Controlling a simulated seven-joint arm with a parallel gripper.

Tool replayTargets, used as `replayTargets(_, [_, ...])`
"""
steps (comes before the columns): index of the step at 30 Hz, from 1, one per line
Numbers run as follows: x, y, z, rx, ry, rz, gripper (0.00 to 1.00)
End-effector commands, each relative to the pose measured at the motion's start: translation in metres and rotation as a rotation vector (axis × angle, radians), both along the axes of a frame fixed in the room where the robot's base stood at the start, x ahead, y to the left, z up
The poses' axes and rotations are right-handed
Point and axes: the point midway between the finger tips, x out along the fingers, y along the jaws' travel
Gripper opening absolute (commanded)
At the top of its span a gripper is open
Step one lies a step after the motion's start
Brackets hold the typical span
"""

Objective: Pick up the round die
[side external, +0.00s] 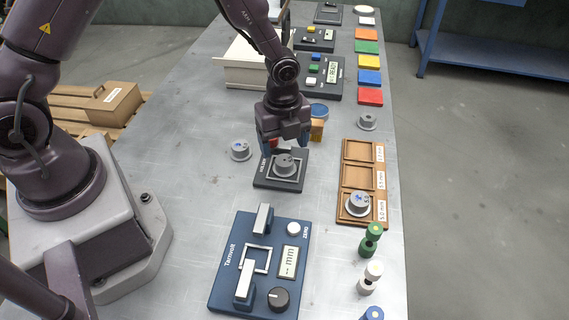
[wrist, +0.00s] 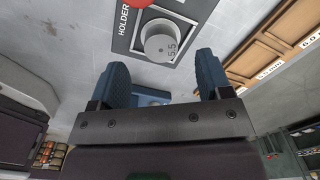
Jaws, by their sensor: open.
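A grey round die (side external: 286,164) sits in the dark holder plate (side external: 262,182), below my gripper (side external: 287,143). In the wrist view the die (wrist: 163,44), marked 5.5, sits in the holder (wrist: 185,8), ahead of my gripper (wrist: 162,72). My blue fingers are spread apart with nothing held between them. Other grey round dies show in the side view: one (side external: 240,151) on the table left of the holder, one (side external: 367,122) at the right edge, and one (side external: 358,204) in the tray's nearest compartment.
The wooden tray (side external: 341,190) with labelled compartments lies right of the holder. A blue measuring device (side external: 225,285) is in front. Boxes with buttons (side external: 315,93) and coloured tiles (side external: 369,78) stand behind. Green and white spools (side external: 370,240) line the front right.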

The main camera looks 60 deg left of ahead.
Motion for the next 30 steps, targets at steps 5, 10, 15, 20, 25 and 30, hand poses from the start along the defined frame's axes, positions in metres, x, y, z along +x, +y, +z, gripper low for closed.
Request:
replayTargets(5, [-0.001, -0.003, -0.028, 0.001, 0.004, -0.002, 0.72])
replayTargets(10, [0.000, -0.003, -0.045, -0.001, 0.002, 0.000, 0.72])
replayTargets(15, [0.000, -0.002, -0.048, -0.001, 0.000, 0.001, 0.72])
replayTargets(20, [0.000, -0.002, -0.048, -0.001, 0.001, 0.001, 0.56])
replayTargets(25, [0.000, -0.002, -0.047, -0.001, 0.001, 0.001, 0.17])
replayTargets(30, [0.000, -0.002, -0.047, -0.001, 0.000, 0.001, 0.09])
